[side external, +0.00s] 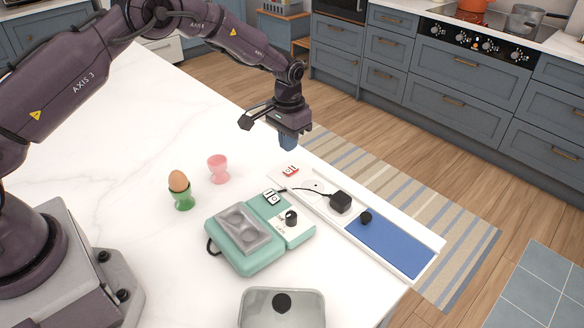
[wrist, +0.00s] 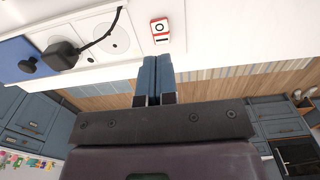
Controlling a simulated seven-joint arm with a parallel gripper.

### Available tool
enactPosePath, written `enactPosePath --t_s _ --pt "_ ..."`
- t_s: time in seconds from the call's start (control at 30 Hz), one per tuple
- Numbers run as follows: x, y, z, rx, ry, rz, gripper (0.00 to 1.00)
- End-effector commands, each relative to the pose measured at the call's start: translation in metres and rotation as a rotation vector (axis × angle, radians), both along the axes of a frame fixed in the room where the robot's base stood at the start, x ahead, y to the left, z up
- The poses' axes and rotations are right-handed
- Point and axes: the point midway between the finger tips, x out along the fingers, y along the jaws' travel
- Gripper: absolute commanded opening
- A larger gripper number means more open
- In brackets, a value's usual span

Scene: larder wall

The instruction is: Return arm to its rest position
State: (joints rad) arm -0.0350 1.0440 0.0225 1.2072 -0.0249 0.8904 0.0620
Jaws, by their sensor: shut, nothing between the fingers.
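My gripper (side external: 289,141) hangs above the far edge of the white worktop, pointing down. Its two blue fingers are shut together with nothing between them, and they also show side by side in the wrist view (wrist: 157,78). My arm reaches across from the left, raised over the worktop. The fingertips are apart from the red and white switch (side external: 290,171), which lies just below them in the side view. In the wrist view the switch (wrist: 160,31) is just beyond the fingertips.
A white panel with a blue pad (side external: 390,247), a black plug (side external: 341,202) and sockets lies along the worktop edge. A green appliance (side external: 245,257), a green cup with an egg (side external: 180,182), a pink cup (side external: 218,168) and a clear container (side external: 255,316) stand nearer. The worktop's left-centre is clear.

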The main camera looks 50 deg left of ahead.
Motion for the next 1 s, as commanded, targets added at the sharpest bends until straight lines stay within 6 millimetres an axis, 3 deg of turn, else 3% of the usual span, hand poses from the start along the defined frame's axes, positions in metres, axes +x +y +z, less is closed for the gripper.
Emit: enactPosePath --t_s 0.4,0.57,0.67,1.0 --pt "-0.002 0.0 0.002 0.0 0.006 0.006 0.0" --pt "-0.03 -0.001 -0.008 -0.002 0.077 0.014 0.0" --pt "-0.051 -0.003 0.015 -0.003 0.092 0.019 0.0" --pt "-0.133 -0.012 0.136 -0.004 0.015 0.025 0.0"
